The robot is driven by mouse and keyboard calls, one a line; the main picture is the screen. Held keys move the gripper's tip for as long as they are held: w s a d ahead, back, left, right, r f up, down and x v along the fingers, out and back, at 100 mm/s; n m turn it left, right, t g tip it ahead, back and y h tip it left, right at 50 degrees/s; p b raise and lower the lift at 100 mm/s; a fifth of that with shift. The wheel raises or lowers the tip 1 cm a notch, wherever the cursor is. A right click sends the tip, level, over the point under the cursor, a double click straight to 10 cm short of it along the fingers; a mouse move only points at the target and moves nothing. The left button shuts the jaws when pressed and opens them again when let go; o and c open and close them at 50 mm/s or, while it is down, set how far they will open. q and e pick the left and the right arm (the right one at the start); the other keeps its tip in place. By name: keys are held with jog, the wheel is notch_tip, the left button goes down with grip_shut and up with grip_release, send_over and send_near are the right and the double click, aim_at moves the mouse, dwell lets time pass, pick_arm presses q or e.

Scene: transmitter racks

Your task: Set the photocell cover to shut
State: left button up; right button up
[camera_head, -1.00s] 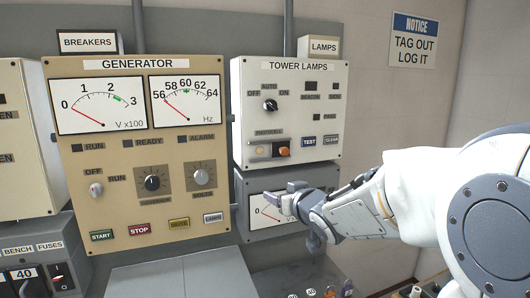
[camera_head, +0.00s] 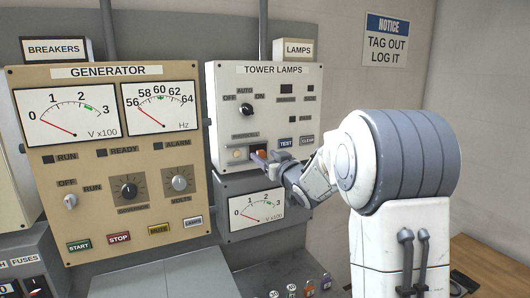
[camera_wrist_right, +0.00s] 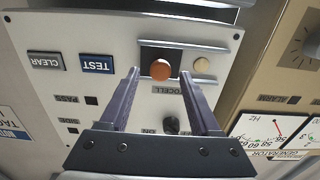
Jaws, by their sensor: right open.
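The photocell cover is a small dark slide with a round orange knob (camera_head: 261,154) on the Tower Lamps panel (camera_head: 225,95). A pale round photocell (camera_head: 238,154) shows uncovered to the left of the slide. In the right wrist view the panel is upside down, with the orange knob (camera_wrist_right: 161,69) on the dark slide and the pale photocell (camera_wrist_right: 201,65) to its right. My right gripper (camera_wrist_right: 160,82) is open, its two fingers on either side of the knob in that picture; contact cannot be told. My left gripper is not in view.
The TEST button (camera_head: 286,143) and CLEAR button (camera_head: 307,141) sit close to my right gripper. The lamp selector knob (camera_head: 246,109) is above the photocell. A small meter (camera_head: 255,210) is below, and the Generator panel (camera_head: 110,160) stands to the left.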

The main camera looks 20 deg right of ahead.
jog(key=shift+w, duration=0.35)
grip_shut()
dwell(1.2)
